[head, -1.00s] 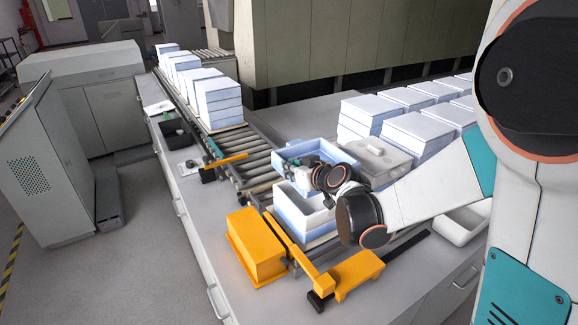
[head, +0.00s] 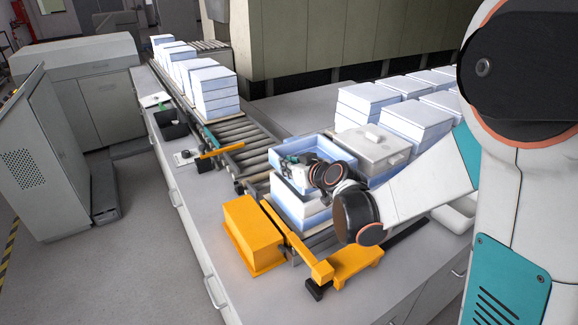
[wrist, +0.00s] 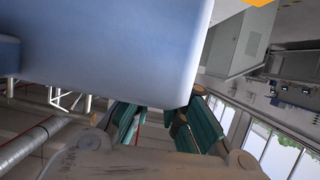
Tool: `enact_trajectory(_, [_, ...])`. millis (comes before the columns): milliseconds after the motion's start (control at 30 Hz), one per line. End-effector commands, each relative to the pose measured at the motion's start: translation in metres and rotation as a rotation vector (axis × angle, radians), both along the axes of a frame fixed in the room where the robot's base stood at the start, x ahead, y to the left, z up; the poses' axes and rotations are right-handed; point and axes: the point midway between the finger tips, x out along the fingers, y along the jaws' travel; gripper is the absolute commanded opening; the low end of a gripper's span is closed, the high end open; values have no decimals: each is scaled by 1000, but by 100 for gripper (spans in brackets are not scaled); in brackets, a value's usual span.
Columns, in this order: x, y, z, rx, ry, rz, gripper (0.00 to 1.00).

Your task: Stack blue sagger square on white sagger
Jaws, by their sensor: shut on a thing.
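The blue sagger (head: 318,147) is an open, pale-blue square box. In the head view it is over the white sagger (head: 287,191), covering much of its far part. The white sagger sits at the near end of the roller line, with pale-blue sides showing below it. My gripper (head: 297,167) is shut on the near wall of the blue sagger. In the wrist view the blue sagger (wrist: 110,45) fills the upper left, above my teal fingers (wrist: 165,115). The exact gap and alignment between the two saggers cannot be told.
An orange block (head: 253,235) and an orange stop bracket (head: 320,270) stand at the near side. A grey lidded box (head: 378,152) and stacked saggers (head: 420,120) stand to the right. More stacks (head: 212,92) sit up the rollers (head: 240,135).

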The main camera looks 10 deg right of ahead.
Motion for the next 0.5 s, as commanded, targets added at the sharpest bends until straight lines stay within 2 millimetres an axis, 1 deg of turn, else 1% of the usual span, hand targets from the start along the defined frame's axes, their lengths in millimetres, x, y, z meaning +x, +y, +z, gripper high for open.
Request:
enact_trajectory(367, [-2, -1, 1, -1, -1, -1, 0])
enact_trajectory(500, [-2, -1, -2, -1, -1, -1, 0])
